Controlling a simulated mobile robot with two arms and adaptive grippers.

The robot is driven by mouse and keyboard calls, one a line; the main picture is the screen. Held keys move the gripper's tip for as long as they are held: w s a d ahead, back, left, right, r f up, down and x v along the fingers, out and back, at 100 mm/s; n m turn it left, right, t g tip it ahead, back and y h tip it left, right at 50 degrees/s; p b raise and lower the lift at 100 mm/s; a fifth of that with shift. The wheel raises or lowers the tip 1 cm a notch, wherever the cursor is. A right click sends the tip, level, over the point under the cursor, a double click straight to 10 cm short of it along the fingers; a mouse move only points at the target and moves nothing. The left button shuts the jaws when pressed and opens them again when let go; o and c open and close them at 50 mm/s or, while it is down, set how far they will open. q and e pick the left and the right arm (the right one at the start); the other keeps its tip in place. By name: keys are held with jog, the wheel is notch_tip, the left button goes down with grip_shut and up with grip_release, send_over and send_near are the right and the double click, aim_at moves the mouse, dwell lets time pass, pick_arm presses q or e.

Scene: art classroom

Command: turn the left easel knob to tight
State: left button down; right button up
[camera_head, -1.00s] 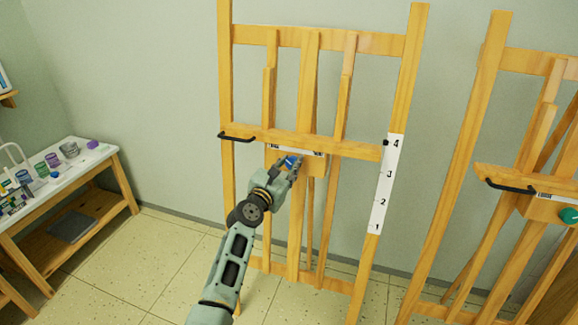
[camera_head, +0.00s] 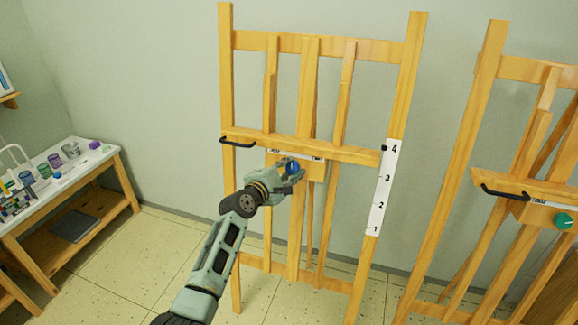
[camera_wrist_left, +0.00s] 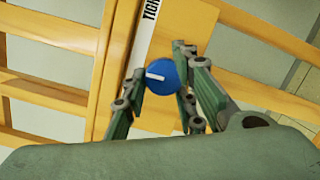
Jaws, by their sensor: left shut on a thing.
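The left easel (camera_head: 225,90) stands upright against the wall. Its blue knob (camera_head: 292,168) sits on the wooden block just below the crossbar, beneath a white label strip. My left gripper (camera_head: 289,172) reaches it from the lower left and is shut on it. In the left wrist view, the blue knob (camera_wrist_left: 164,77) shows between the two fingers of my left gripper (camera_wrist_left: 162,84). A white pointer line on the knob's face points to the left there. The label (camera_wrist_left: 147,22) above it shows part of the word TIGHT. My right gripper is not in view.
A second easel with a green knob (camera_head: 564,221) stands at the right. A black handle (camera_head: 237,143) juts from the left easel's crossbar, and a numbered white scale (camera_head: 380,190) runs down its right post. A table (camera_head: 52,196) with paint jars stands at the left.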

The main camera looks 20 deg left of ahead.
pick_arm(q)
jog(key=r+m+p, duration=0.1)
jog(key=m+p, duration=0.1)
jog(key=m, duration=0.1)
jog(key=shift+w+a+r+m, duration=0.1)
jog(key=shift+w+r+m, duration=0.1)
jog(key=shift+r+m, duration=0.15)
jog(key=m+g+p, duration=0.1)
jog(key=m+p, duration=0.1)
jog(key=m, duration=0.1)
jog(key=shift+r, duration=0.1)
jog(key=shift+d+m+y+p, duration=0.3)
jog(key=shift+m+y+p, duration=0.35)
jog(key=shift+m, duration=0.6)
jog(key=shift+d+f+m+g+p, duration=0.2)
jog(key=shift+m+g+p, duration=0.1)
jog(key=shift+m+p, duration=0.65)
jog(key=shift+m, duration=0.25)
jog(key=c, duration=1.8)
grip_release()
jog(key=shift+o, duration=1.2)
jog(key=shift+d, duration=0.2)
jog(key=shift+f, duration=0.15)
